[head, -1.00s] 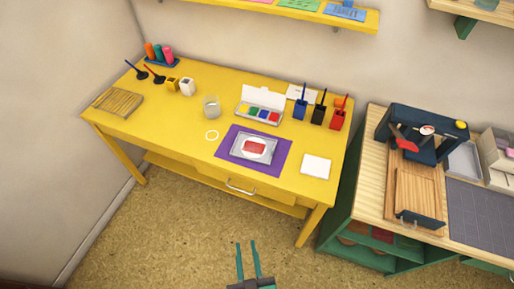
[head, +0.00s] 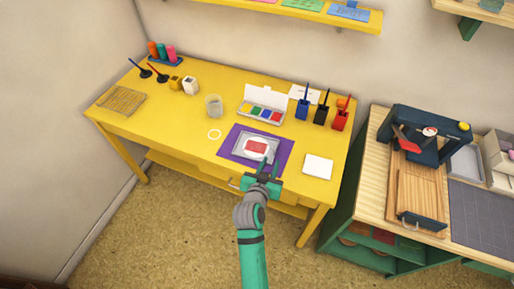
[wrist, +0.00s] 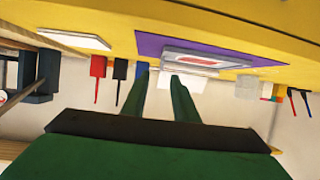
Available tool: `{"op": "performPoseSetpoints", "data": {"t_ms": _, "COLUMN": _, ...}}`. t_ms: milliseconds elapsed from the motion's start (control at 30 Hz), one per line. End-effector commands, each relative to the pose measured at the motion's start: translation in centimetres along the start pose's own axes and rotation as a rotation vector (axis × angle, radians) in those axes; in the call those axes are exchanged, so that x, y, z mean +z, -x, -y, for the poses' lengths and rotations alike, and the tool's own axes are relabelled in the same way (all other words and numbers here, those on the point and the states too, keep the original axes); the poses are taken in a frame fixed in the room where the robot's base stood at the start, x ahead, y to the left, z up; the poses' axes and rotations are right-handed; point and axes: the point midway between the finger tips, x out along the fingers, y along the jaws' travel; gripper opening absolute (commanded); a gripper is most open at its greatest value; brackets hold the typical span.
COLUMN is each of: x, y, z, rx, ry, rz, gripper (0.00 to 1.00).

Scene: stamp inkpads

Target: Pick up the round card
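The round card (head: 247,144) looks like a white disc lying in a grey tray, with a red rectangle on it. The tray (head: 236,150) rests on a purple mat (head: 287,153) on the yellow table. In the wrist view the tray (wrist: 225,57) is seen edge-on, and the card's outline is hard to make out. My gripper (head: 267,166) is at the mat's front edge, just in front of the tray, and its fingertips overlap the mat in the head view. The fingers (wrist: 166,76) are apart, with nothing seen between them.
A thin white ring (head: 214,134) shows on the table left of the mat. A white square pad (head: 318,166) lies to the right. Behind stand a paint box (head: 261,113), a glass (head: 213,105) and several brush holders (head: 321,114).

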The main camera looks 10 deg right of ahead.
Motion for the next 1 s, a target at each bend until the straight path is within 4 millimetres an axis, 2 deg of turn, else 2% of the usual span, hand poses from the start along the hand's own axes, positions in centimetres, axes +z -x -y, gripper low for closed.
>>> {"op": "performPoseSetpoints", "data": {"t_ms": 400, "x": -0.4, "y": -5.2, "z": 0.0, "rx": 0.009, "ry": -0.007, "rz": 0.001, "gripper": 0.27}}
{"op": "performPoseSetpoints", "data": {"t_ms": 633, "x": -0.4, "y": -6.6, "z": 0.0, "rx": 0.009, "ry": -0.006, "rz": 0.001, "gripper": 0.27}}
{"op": "performPoseSetpoints", "data": {"t_ms": 900, "x": -0.3, "y": -10.2, "z": 0.3, "rx": 0.01, "ry": -0.006, "rz": 0.0, "gripper": 0.27}}
{"op": "performPoseSetpoints", "data": {"t_ms": 1000, "x": -0.3, "y": -10.9, "z": 0.3, "rx": 0.009, "ry": -0.007, "rz": 0.0, "gripper": 0.27}}
